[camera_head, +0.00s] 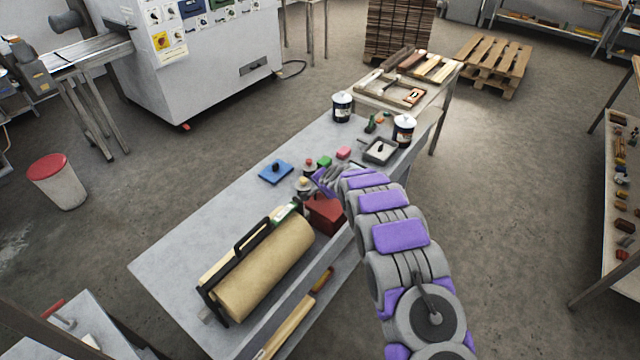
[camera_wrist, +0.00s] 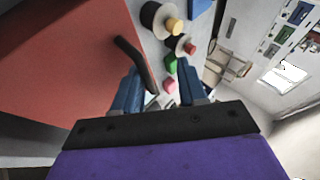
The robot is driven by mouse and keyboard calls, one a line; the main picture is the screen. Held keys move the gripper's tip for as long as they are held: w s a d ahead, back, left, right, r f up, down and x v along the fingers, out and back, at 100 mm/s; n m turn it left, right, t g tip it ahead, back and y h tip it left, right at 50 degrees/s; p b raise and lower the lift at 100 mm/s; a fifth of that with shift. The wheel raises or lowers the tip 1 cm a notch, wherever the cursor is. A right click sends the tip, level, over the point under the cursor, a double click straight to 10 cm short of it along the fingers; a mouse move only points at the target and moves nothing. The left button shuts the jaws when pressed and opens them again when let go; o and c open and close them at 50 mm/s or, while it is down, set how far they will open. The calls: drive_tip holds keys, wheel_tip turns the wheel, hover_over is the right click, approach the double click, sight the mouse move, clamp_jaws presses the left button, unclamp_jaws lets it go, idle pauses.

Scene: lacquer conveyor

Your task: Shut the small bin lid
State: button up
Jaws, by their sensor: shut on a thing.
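A small red bin (camera_head: 325,213) stands on the grey table, near its right edge, partly hidden by my arm. In the wrist view its broad red face (camera_wrist: 60,60) fills the left side, with a dark curved handle (camera_wrist: 131,58) at its edge. My gripper (camera_head: 322,182) is just above and behind the red bin. In the wrist view my blue fingers (camera_wrist: 158,88) are closed around the lower end of the dark handle, though a gap shows between them. I cannot tell how far the lid is tilted.
A large tan roller (camera_head: 265,268) with a black frame lies at the table's front. A red-lidded floor bin (camera_head: 57,183) is left.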

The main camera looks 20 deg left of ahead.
sight(323, 201)
drive_tip(key=shift+s, duration=0.1)
idle(0.4)
drive_tip(key=shift+r, duration=0.1)
drive_tip(key=shift+b+v, duration=1.75)
drive_tip(key=shift+v, duration=0.7)
drive_tip(key=b+v, duration=0.3)
drive_tip(key=v, duration=0.9)
drive_tip(key=shift+d+b, duration=0.15)
drive_tip(key=shift+b, duration=0.2)
drive_tip(key=shift+c, duration=0.2)
